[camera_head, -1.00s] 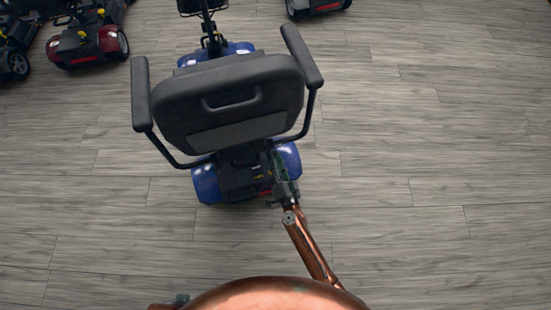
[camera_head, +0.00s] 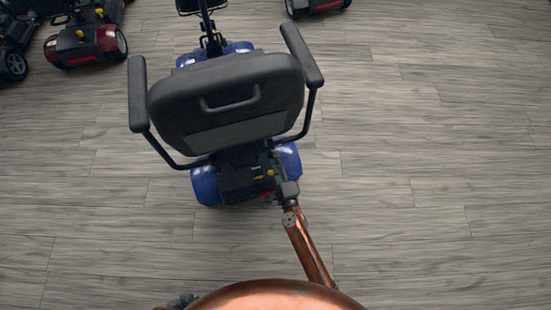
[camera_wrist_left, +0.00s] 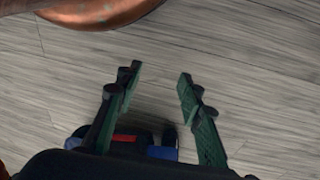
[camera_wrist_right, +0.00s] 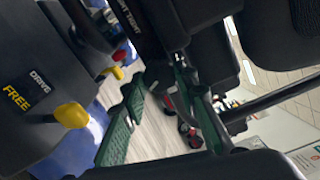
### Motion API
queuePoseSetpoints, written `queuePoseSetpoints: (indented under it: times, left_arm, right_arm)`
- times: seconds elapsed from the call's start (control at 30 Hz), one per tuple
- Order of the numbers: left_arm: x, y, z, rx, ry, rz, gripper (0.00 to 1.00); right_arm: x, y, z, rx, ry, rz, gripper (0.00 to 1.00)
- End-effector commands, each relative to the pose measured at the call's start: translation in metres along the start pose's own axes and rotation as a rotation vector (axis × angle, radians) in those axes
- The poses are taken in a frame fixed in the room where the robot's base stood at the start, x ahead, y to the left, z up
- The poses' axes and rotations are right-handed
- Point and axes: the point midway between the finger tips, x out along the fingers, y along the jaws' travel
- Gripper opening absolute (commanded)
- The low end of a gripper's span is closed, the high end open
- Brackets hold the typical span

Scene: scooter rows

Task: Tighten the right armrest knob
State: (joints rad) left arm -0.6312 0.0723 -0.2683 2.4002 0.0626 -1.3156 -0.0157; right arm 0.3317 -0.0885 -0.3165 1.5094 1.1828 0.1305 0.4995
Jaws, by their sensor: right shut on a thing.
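The blue scooter's dark grey seat (camera_head: 228,100) faces away from me, with its right armrest (camera_head: 302,55) on a bent black tube. My right gripper (camera_head: 278,168) is behind and below the seat's right side, by the lower end of that tube. In the right wrist view its green fingers (camera_wrist_right: 158,72) reach to black seat-frame parts. It is shut on the small dark armrest knob, which the fingertips and frame mostly hide. My left gripper (camera_wrist_left: 158,75) is open and empty above the floor; only a bit of it shows at the bottom of the head view.
A yellow lever (camera_wrist_right: 72,115) beside a "FREE / DRIVE" label is close to my right fingers, with a red knob (camera_wrist_right: 118,56) beyond. The left armrest (camera_head: 138,95) is on the other side. Other scooters (camera_head: 85,42) stand at the far left and top. Floor on the right is clear.

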Motion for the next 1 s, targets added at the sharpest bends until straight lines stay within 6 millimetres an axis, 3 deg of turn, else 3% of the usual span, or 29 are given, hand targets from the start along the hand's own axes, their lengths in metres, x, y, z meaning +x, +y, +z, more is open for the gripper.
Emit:
queuePoseSetpoints:
  times: [0.5,1.0]
  left_arm:
    - [0.014,0.005,-0.01,0.001,0.05,0.02,0.35]
    - [0.018,0.007,-0.009,0.001,0.052,0.023,0.35]
  right_arm:
    - [0.0,0.002,0.0,0.358,0.0,0.001,0.03]
    - [0.0,0.002,0.001,0.435,-0.001,0.001,0.03]
